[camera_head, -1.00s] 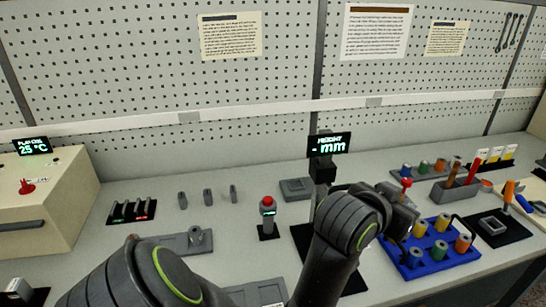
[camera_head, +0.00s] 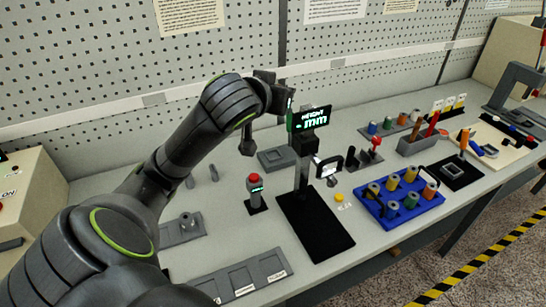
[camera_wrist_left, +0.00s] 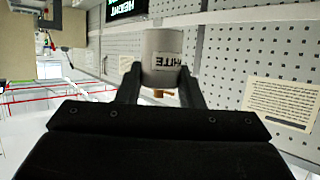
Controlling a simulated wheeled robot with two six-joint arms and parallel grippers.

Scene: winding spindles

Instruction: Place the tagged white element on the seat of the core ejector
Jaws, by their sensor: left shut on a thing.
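My left gripper (camera_head: 270,92) is raised above the bench, left of the height display. In the left wrist view it (camera_wrist_left: 160,78) is shut on a pale cylinder, the white element (camera_wrist_left: 162,45), whose label reads "WHITE" in mirrored or inverted lettering. I cannot make out the element in the head view. A grey arched frame (camera_head: 513,78) with a red lever stands at the far right of the bench; it may be the core ejector, but I cannot tell, and its seat is not clear. My right gripper is not in view.
The height gauge's display (camera_head: 312,118) stands on a post above a black base (camera_head: 315,225). A blue rack (camera_head: 375,209) holds several coloured spindles. A red-topped button post (camera_head: 255,192), a grey tray (camera_head: 245,276) and a grey caddy (camera_head: 420,143) stand around it.

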